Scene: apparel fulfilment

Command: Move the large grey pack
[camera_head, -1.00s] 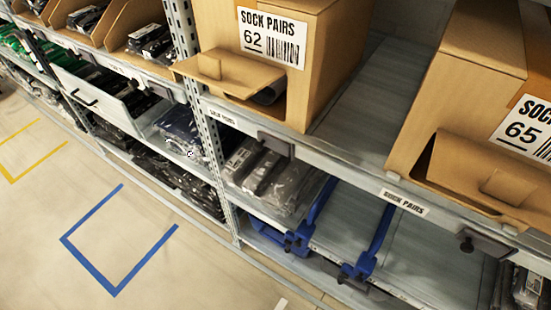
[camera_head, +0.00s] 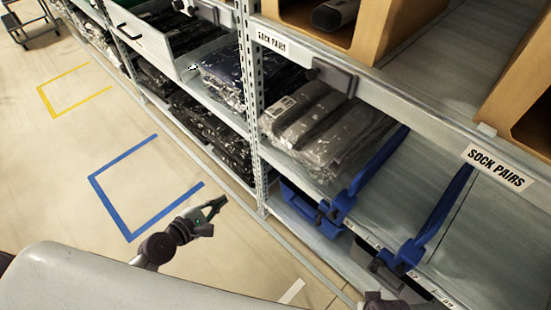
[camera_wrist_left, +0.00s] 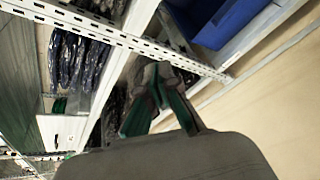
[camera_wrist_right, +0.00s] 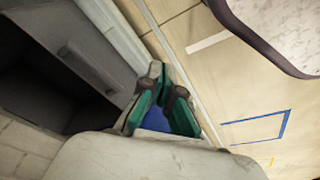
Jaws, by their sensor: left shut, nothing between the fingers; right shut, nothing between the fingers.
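Grey packs in clear film (camera_head: 335,125) lie on the middle shelf right of the upright post in the head view; which one is the large grey pack I cannot tell. My left gripper (camera_head: 213,207) is shut and empty over the floor, in front of and below that shelf. It also shows shut in the left wrist view (camera_wrist_left: 157,75). My right gripper is shut and empty in the right wrist view (camera_wrist_right: 165,78). It is low, and only a dark piece of my right arm shows at the head view's bottom edge. Neither gripper touches a pack.
Blue dividers (camera_head: 375,165) stand on the shelf right of the packs, with bare shelf beyond. A sock pairs label (camera_head: 496,168) marks the shelf above, which holds cardboard boxes (camera_head: 375,35). A blue floor outline (camera_head: 113,210) encloses clear floor. The metal post (camera_head: 249,100) stands left of the packs.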

